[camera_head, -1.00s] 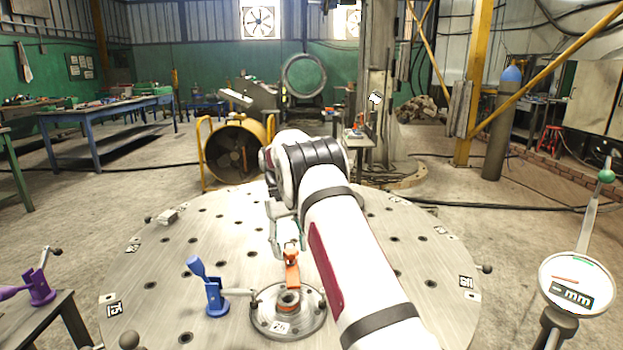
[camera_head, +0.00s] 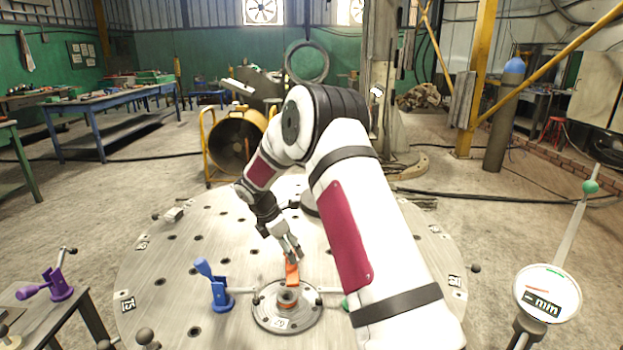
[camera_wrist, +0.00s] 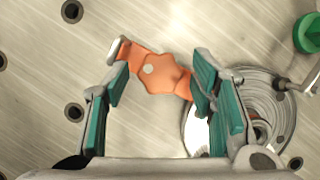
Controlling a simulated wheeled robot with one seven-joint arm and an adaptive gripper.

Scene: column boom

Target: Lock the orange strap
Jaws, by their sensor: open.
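The orange strap (camera_head: 292,272) stands up from the round metal flange (camera_head: 265,317) on the round table. In the wrist view the strap (camera_wrist: 160,72) is a flat orange plate with a pale round spot and a grey left end. My gripper (camera_head: 291,254) is at the strap's upper part, tilted down toward it. In the wrist view my gripper (camera_wrist: 161,66) is open, with one green-padded finger on each side of the strap. The strap's right end runs to the right finger; I cannot tell whether it touches. The flange (camera_wrist: 262,100) is partly hidden behind that finger.
A blue clamp (camera_head: 217,290) stands left of the flange. A green knob (camera_wrist: 308,33) lies to its right, mostly behind my arm in the head view. A purple clamp (camera_head: 58,286) is on a side table. A dial gauge (camera_head: 547,292) stands at the right. The table's left part is mostly clear.

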